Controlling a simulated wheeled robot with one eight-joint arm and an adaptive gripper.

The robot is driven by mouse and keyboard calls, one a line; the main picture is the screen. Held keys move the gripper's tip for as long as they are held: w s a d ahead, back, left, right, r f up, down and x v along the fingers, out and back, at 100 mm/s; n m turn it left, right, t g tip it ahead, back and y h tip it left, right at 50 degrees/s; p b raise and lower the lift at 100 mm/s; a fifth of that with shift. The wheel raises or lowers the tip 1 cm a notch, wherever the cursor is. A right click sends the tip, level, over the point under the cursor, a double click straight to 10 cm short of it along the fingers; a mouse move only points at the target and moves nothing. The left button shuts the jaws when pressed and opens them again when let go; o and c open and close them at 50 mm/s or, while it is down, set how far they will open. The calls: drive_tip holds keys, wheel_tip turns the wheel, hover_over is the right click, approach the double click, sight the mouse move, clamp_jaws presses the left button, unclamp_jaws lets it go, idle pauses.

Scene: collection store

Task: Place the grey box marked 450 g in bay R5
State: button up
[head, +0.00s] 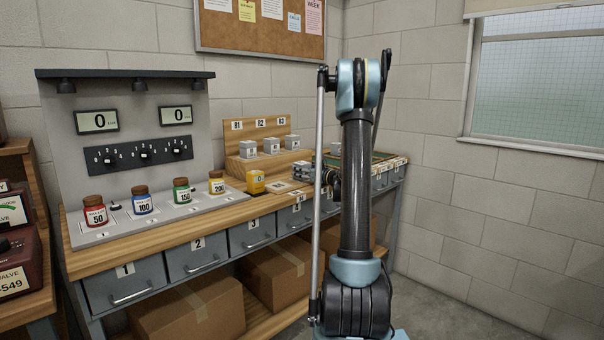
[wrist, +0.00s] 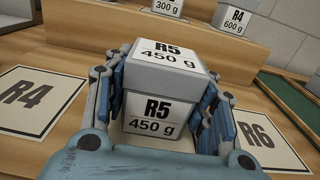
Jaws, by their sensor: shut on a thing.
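The grey box marked R5 and 450 g (wrist: 160,100) is between the fingers of my gripper (wrist: 162,108) in the wrist view. The fingers are shut on its left and right sides, and it looks upright. A flat card marked R4 (wrist: 35,100) lies to its left and one marked R6 (wrist: 265,138) to its right. No card marked R5 shows; the box and my gripper cover the space between those two. I cannot tell whether the box touches the wooden surface. In the head view my arm hides much of my gripper.
A stepped wooden rack (wrist: 115,35) behind holds a box marked 300 g (wrist: 177,6) and one marked R4, 600 g (wrist: 235,19). A green tray (wrist: 295,98) lies at right.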

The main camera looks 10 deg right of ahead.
drive_tip(key=o, duration=1.4)
drive_tip(key=v, duration=1.2)
